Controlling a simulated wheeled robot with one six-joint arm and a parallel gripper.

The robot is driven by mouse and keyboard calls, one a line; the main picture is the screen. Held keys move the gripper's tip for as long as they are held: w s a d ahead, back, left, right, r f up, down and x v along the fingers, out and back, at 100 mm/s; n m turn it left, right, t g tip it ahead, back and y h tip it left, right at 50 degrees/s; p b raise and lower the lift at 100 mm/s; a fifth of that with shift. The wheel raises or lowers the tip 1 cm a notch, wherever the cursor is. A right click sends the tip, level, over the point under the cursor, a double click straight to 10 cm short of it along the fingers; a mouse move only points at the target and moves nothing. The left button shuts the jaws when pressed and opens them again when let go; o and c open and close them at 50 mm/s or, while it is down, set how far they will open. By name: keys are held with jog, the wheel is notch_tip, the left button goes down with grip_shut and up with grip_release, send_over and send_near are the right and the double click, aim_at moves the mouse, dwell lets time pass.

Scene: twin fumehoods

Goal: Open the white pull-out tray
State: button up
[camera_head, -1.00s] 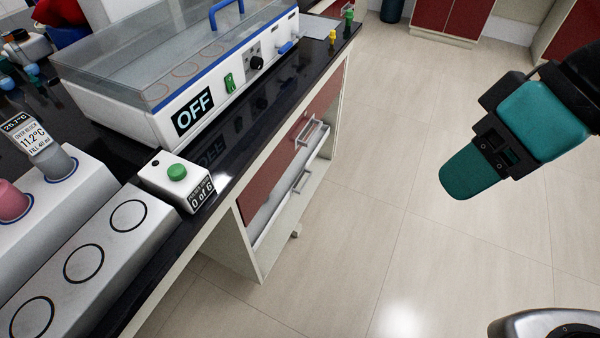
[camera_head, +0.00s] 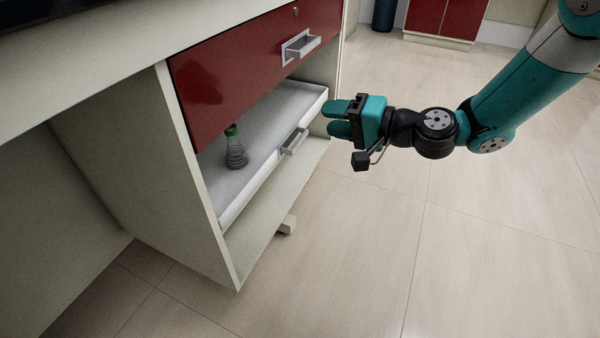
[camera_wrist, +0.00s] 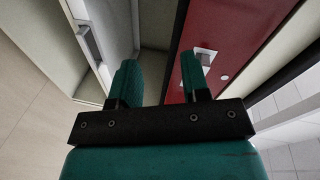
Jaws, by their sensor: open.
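The white pull-out tray (camera_head: 285,108) sits in the cabinet below a red drawer. Its grey handle (camera_head: 294,141) is on the front edge, and it shows at upper left in the wrist view (camera_wrist: 88,42). A clear flask with a green cap (camera_head: 236,152) stands upright on the tray. My gripper (camera_head: 334,118) is open and empty, pointing left at the cabinet. It is just right of the tray's far front corner, apart from the handle. In the wrist view, my gripper's (camera_wrist: 158,75) two teal fingers are spread with nothing between them.
The red drawer (camera_head: 225,85) above has its own handle (camera_head: 301,46), also visible in the wrist view (camera_wrist: 205,57). The cabinet's side panel (camera_head: 150,170) stands left of the tray. The tiled floor (camera_head: 380,240) in front is clear.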

aim_at(301, 142)
jog(key=w+d+f+m+t+b, duration=0.1)
jog(key=w+f+m+t+b, duration=0.15)
jog(key=f, duration=0.35)
jog(key=w+d+f+m+t+h+b, duration=0.1)
jog(key=d+f+m+b, duration=0.15)
jog(key=f, duration=0.45)
jog(key=w+d+f+m+t+b, duration=0.1)
jog(key=w+f+m+t+b, duration=0.1)
jog(key=f+b, duration=0.3)
jog(key=x, duration=0.6)
jog(key=f+x, duration=0.1)
jog(key=x, duration=0.5)
jog(key=f+x, duration=0.1)
jog(key=x, duration=0.4)
jog(key=shift+w+a+r+p, duration=0.15)
jog(key=shift+w+p, duration=0.15)
jog(key=shift+w, duration=0.2)
grip_shut()
